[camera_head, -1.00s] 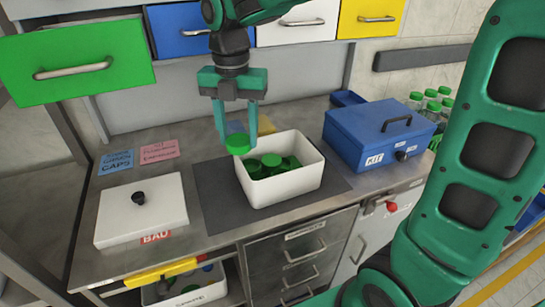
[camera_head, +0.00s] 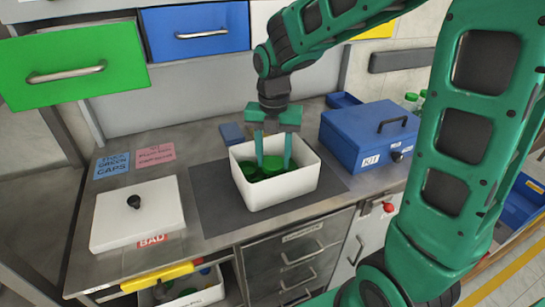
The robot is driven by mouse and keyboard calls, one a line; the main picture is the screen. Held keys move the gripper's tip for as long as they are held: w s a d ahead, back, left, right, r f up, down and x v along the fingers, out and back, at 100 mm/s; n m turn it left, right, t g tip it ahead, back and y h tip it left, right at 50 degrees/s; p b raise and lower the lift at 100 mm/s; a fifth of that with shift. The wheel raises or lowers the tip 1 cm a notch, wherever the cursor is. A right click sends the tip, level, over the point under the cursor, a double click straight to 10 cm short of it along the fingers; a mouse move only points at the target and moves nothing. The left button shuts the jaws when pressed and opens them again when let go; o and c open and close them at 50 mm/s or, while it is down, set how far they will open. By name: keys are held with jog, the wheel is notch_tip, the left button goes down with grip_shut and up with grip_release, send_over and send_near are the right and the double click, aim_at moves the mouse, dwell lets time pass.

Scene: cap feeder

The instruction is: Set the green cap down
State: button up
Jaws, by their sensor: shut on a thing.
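My gripper (camera_head: 274,163) points down into the white bin (camera_head: 283,197) on the dark mat. Its two teal fingers are inside the bin and shut on a green cap (camera_head: 273,161). The fingers partly hide this cap. Several other green caps (camera_head: 251,172) lie in the bin around and below it. I cannot tell whether the held cap touches them.
A blue KIT box (camera_head: 368,136) stands right of the bin. Blue (camera_head: 112,165) and pink (camera_head: 155,155) notes lie at the back left. Drawers, including a green one (camera_head: 75,68), hang above.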

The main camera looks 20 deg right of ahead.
aim_at(273, 161)
jog(key=shift+f, duration=0.15)
jog(key=o, duration=1)
notch_tip(273, 161, up, 12)
jog(key=s+d+f+m, duration=0.4)
jog(key=s+d+m, duration=0.4)
jog(key=m, duration=1)
jog(key=s+d+f+m, duration=0.5)
jog(key=s+d+m, duration=0.4)
jog(key=s+m, duration=0.6)
jog(key=m, duration=0.3)
jog(key=shift+s+d, duration=0.2)
jog(key=shift+s, duration=0.05)
